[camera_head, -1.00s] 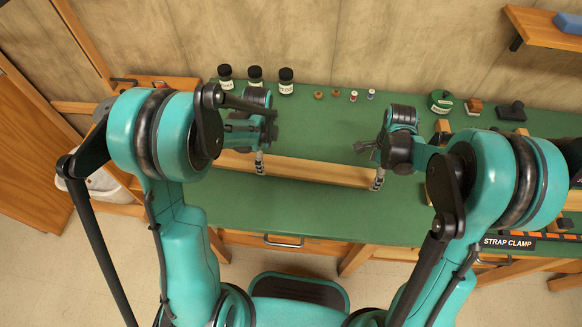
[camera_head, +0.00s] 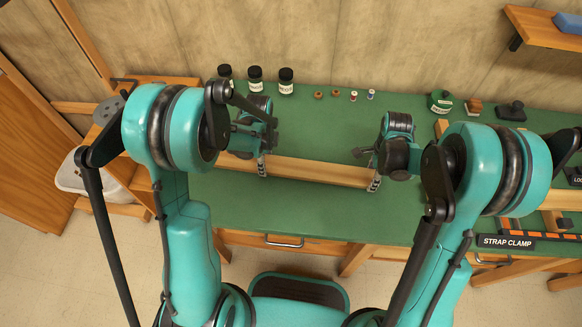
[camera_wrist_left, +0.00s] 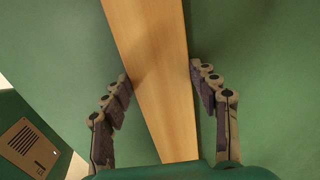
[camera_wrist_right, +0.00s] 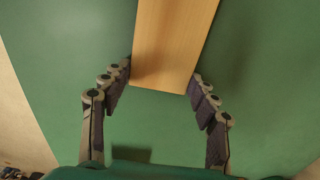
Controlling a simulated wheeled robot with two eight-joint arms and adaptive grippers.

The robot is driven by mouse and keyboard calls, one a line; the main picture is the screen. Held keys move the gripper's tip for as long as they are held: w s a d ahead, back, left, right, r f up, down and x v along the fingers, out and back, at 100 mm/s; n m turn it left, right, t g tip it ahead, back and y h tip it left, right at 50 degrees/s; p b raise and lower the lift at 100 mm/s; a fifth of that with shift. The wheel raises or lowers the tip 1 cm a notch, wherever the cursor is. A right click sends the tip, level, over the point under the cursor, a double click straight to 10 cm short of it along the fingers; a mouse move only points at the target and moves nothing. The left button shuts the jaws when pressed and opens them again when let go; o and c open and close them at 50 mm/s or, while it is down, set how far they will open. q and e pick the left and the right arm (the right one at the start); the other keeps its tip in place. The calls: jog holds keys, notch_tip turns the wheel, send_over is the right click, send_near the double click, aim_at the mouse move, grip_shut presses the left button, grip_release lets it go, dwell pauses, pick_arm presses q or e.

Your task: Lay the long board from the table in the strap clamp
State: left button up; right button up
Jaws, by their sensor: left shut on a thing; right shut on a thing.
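The long board (camera_head: 318,172) is a pale wooden bar on or just above the green table, running left to right. My left gripper (camera_head: 262,166) is shut on it near its left part; the fingers (camera_wrist_left: 160,88) press its two sides in the left wrist view. My right gripper (camera_head: 373,183) is shut on its right end, which shows between the fingers (camera_wrist_right: 161,82) in the right wrist view. The strap clamp (camera_head: 556,222) lies at the far right behind its black label (camera_head: 506,241), partly hidden by my right arm. I cannot tell whether the board touches the table.
Dark jars (camera_head: 286,82) and small spools (camera_head: 353,96) stand along the back edge of the green table (camera_head: 300,214). A green tin (camera_head: 440,101) and a black block (camera_head: 512,111) sit back right. A wooden shelf (camera_head: 545,28) hangs above.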

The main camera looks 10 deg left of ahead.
pick_arm(q)
jog(key=shift+r, duration=0.1)
pick_arm(e)
jog(key=shift+r, duration=0.1)
